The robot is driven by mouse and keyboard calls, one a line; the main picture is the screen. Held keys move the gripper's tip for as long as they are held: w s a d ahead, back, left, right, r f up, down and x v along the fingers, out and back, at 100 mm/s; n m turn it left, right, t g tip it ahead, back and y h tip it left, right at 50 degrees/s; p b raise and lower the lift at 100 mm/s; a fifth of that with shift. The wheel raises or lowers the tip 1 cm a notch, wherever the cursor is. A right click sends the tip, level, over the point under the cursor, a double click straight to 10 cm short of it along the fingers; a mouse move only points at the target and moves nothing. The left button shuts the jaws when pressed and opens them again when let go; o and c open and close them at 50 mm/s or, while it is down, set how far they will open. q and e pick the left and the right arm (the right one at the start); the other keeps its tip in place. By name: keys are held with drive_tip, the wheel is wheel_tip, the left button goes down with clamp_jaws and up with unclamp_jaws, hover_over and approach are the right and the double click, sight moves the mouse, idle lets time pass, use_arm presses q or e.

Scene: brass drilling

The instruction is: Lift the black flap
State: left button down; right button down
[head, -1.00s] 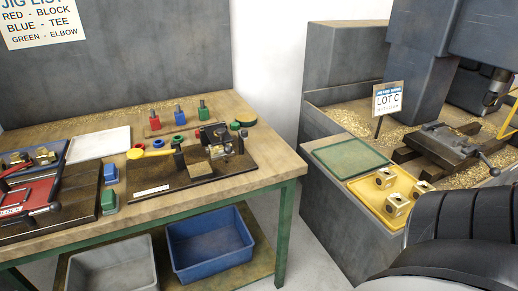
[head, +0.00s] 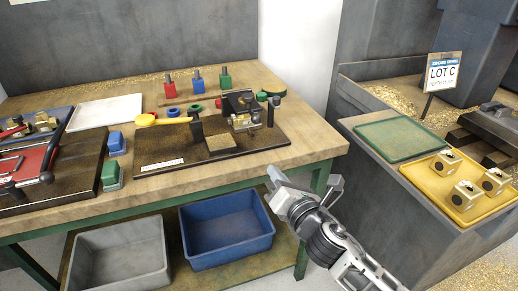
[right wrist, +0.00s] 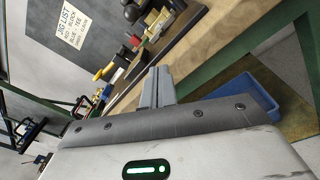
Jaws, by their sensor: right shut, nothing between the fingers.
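The black flap (head: 238,101) appears to be the dark piece at the back of the right-hand jig plate (head: 265,151), in the head view. A brass fitting (head: 241,122) sits just in front of it. Whether the flap is raised or down is hard to tell. My right gripper (head: 276,180) is shut and empty, in front of the table's right front edge and apart from the jig. In the right wrist view its fingers (right wrist: 157,88) are together, with the jig small and partly hidden beyond them. My left gripper is not in view.
Red, blue and green pieces (head: 198,81) stand behind. A blue bin (head: 226,238) is below the table. A yellow tray (head: 437,187) holds brass blocks at right.

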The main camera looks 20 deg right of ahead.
drive_tip(key=w+r+n, duration=0.1)
drive_tip(key=w, duration=0.3)
drive_tip(key=w+r+n, duration=0.1)
drive_tip(key=w+n, duration=0.1)
drive_tip(key=w, duration=0.2)
drive_tip(key=w+r+n+t, duration=0.1)
drive_tip(key=w+r+n, duration=0.1)
drive_tip(key=w, duration=0.2)
drive_tip(key=shift+a, duration=0.4)
drive_tip(key=shift+r, duration=0.2)
